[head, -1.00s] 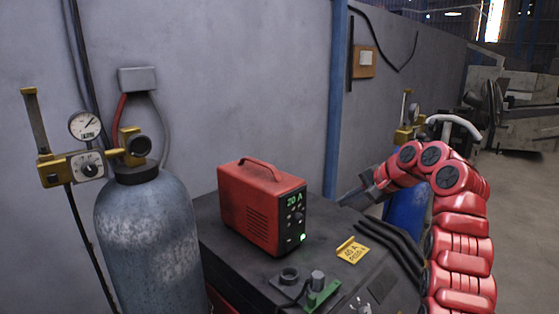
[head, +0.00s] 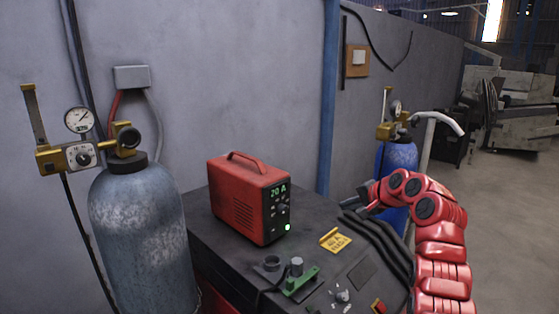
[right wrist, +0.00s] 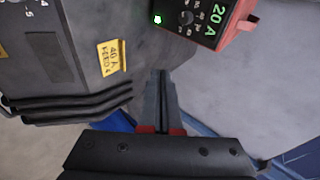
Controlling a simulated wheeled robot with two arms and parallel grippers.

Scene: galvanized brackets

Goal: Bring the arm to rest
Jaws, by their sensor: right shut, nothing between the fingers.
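My red right arm comes in from the right in the head view. Its right gripper (head: 355,201) is at the far right edge of the dark cart top, partly hidden by the arm's own links. In the right wrist view the two fingers (right wrist: 162,85) lie together, shut with nothing between them. My left gripper is not in view.
A red power unit reading 20 A (head: 249,198) stands on the dark cart (head: 225,235), left of the gripper. A yellow tag (head: 335,240) and black hoses (head: 382,240) lie close by. A blue cylinder (head: 395,160) stands behind the arm, a grey cylinder (head: 145,235) at left.

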